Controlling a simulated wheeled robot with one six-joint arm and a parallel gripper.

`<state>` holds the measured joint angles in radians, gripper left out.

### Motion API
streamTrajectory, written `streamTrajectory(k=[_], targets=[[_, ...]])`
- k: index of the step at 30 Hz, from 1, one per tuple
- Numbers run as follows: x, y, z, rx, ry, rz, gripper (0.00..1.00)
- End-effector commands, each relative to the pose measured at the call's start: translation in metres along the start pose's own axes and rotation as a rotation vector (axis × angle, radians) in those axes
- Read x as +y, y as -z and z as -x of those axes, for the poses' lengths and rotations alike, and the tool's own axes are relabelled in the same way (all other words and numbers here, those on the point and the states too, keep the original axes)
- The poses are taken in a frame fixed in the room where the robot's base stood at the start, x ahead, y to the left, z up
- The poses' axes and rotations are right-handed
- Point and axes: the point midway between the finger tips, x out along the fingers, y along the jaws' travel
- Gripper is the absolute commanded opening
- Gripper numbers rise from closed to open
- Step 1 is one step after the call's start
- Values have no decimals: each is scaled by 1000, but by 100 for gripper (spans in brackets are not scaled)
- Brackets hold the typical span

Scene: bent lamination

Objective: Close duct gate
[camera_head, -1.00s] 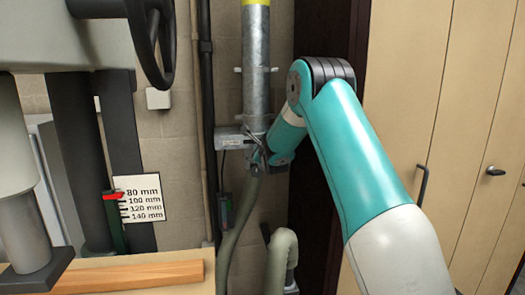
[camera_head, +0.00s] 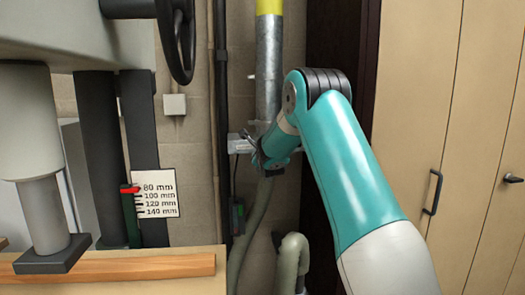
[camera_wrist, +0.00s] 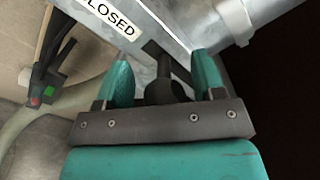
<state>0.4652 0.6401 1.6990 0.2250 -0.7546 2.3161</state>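The duct gate (camera_head: 239,143) is a grey metal slide housing on the galvanized vertical duct (camera_head: 268,75). In the wrist view the gate (camera_wrist: 155,15) carries a white label (camera_wrist: 112,16), partly cut off, reading "LOSED". A dark handle (camera_wrist: 164,90) with a flat stem stands out from the gate. My gripper (camera_head: 259,160) is at the gate, beside the duct. In the wrist view its two teal fingers (camera_wrist: 161,60) stand apart, one on each side of the handle, with small gaps visible. My wrist hides part of the gate in the head view.
A machine column with a millimetre scale (camera_head: 158,194) and a handwheel (camera_head: 180,40) stand at left. A wooden board (camera_head: 110,268) lies in front. A flexible hose (camera_head: 253,225) hangs below the duct. Cabinet doors (camera_head: 480,150) are at right.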

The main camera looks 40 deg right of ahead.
Motion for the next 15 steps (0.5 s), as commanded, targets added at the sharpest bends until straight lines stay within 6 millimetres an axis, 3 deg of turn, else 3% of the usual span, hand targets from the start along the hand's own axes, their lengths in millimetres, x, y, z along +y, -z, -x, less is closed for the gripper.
streamTrajectory(k=[8, 15], targets=[[0, 1, 12, 1, 1, 0, 63], [4, 0, 67, -3, 0, 1, 63]])
